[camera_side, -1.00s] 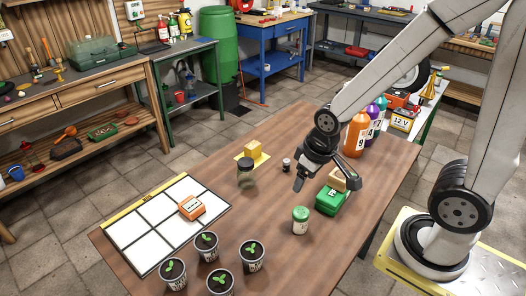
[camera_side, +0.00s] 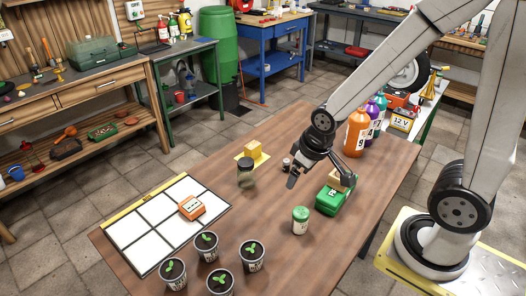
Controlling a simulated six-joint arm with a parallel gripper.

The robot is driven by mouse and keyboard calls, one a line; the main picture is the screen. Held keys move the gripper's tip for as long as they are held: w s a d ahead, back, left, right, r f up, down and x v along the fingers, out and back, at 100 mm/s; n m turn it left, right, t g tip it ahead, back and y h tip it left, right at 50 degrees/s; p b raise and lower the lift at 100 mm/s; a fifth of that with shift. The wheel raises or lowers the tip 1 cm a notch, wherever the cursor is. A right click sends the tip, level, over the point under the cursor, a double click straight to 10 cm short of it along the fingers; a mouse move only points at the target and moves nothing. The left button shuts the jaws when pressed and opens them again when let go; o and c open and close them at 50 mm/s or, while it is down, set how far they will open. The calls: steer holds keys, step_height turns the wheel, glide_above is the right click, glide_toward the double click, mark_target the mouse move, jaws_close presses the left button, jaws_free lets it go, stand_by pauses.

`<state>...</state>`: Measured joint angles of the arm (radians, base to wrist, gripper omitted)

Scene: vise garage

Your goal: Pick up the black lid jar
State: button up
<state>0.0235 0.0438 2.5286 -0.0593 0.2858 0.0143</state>
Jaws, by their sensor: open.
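The black lid jar (camera_side: 246,173) is a clear jar with a dark lid, standing upright on the brown wooden table. It is in the middle of the side view, in front of a yellow block on a yellow base. My gripper (camera_side: 320,178) is above the table to the right of the jar, open and apart from it. One finger points down on the jar's side, and the other is by the green box. Nothing shows between the fingers.
A green-lidded jar (camera_side: 300,221) and a green box (camera_side: 330,201) with a wooden block are nearby. A white grid board (camera_side: 130,229) with an orange box lies left; several potted seedlings stand in front.

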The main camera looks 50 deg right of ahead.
steer(key=w+d+f+n+t, duration=0.1)
steer(key=w+d+f+t, duration=0.2)
steer(key=w, duration=0.5)
steer(key=w+d+n+t, duration=0.2)
steer(key=w+d, duration=0.3)
steer(key=w, duration=0.2)
steer(key=n+t+y, duration=0.3)
steer(key=n+y, duration=0.1)
steer(key=y, duration=0.4)
glide_toward(248, 162)
steer(key=w+a, duration=0.2)
steer(key=w, duration=0.1)
steer(key=shift+f+x, duration=0.2)
steer(key=shift+x, duration=1.05)
steer(key=shift+f+x, duration=0.2)
steer(key=shift+x, duration=1)
steer(key=shift+f+x, duration=0.2)
steer(key=shift+x, duration=1.05)
steer(key=shift+s+d, duration=0.15)
jaws_close()
